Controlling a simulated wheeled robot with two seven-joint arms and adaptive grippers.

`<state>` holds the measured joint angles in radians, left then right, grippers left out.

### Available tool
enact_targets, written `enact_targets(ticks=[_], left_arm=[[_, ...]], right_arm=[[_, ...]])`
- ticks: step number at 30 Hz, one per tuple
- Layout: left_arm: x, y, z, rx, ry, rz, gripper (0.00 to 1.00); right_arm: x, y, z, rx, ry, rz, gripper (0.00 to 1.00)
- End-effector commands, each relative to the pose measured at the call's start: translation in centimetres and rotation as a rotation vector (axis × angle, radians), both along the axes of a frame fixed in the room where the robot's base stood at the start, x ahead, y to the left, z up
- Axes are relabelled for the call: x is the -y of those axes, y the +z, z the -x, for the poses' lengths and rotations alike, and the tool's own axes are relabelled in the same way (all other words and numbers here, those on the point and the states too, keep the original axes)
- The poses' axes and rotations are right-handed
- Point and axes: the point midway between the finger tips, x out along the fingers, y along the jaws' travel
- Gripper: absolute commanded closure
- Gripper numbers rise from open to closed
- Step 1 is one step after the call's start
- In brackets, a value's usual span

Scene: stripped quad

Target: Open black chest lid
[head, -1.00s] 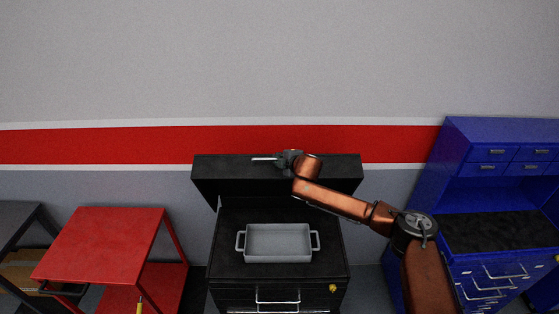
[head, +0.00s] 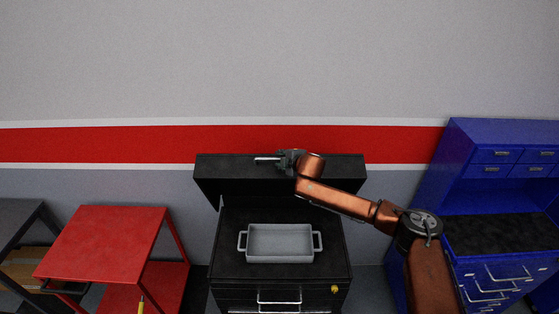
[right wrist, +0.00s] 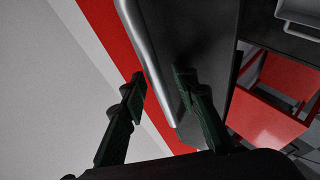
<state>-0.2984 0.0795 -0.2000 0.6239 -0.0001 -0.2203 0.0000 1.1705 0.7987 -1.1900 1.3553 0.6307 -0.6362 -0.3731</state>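The black chest (head: 225,250) stands in the middle of the head view. Its black lid (head: 335,175) is raised at the back, against the wall, and the chest's top is uncovered. A silver handle bar (head: 266,159) runs along the lid's upper edge. My right gripper (head: 282,160) is at that handle. In the right wrist view, its two dark fingers (right wrist: 160,78) are apart, and the handle bar (right wrist: 146,55) passes between them without being visibly clamped. The lid's dark face (right wrist: 205,40) is just beyond the right finger. My left gripper is in neither view.
A grey tray (head: 280,243) with two handles sits on the chest top. A red cart (head: 105,243) stands to the left, with a dark cart (head: 18,215) beyond it. A blue cabinet (head: 490,145) stands close on the right.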

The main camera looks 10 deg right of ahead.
Motion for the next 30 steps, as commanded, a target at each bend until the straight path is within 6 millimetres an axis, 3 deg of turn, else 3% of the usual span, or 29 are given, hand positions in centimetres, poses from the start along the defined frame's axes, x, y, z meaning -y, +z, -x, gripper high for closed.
enact_targets(ticks=[8, 21, 30], left_arm=[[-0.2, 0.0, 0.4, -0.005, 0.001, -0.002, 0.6], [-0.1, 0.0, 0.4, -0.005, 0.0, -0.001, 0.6], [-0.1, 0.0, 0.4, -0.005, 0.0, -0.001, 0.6]], right_arm=[[0.3, 0.6, 0.9, 0.0, 0.001, 0.001, 0.71], [2.0, 4.8, 7.6, 0.002, 0.002, 0.0, 0.71], [2.6, 6.2, 9.9, 0.0, 0.001, 0.0, 0.71]])
